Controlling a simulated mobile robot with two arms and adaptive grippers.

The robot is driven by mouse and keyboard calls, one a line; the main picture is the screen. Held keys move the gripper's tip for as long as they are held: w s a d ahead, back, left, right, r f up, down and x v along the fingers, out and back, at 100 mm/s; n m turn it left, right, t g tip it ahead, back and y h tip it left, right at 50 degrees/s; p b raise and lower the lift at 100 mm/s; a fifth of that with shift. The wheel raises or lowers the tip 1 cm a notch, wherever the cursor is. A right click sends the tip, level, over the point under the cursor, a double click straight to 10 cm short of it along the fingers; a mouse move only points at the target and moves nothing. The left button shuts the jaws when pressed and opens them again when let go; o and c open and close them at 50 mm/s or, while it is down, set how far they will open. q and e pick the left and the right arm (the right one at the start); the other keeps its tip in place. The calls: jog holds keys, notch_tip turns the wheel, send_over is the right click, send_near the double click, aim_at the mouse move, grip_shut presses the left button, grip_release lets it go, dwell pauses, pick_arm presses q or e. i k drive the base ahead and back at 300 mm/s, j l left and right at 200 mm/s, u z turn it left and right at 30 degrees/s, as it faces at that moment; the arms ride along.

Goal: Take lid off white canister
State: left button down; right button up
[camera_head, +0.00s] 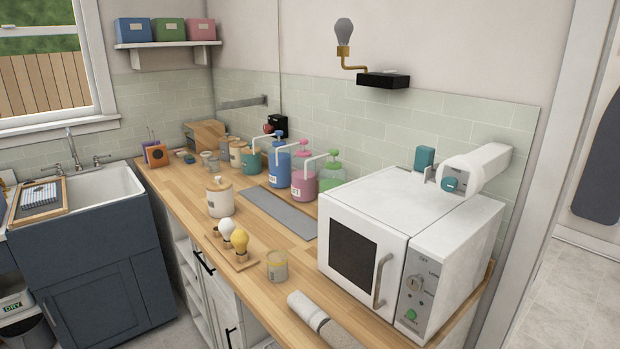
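The white canister (221,202) stands upright on the wooden counter, left of the middle of the head view. Its light wooden lid (217,184) with a small knob sits on top of it. Neither of my grippers is in view, and nothing is seen touching the canister or its lid.
A bulb stand (240,262) and a small jar (277,266) stand in front of the canister. A grey mat (279,213) and several pump bottles, one blue (279,170), are behind. The white microwave (352,245) fills the right. A rolled towel (318,319) lies at the front.

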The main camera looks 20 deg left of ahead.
aim_at(219, 184)
jog(key=u, duration=1.25)
jog(key=i+j+z, duration=0.15)
jog(key=i+j, duration=0.2)
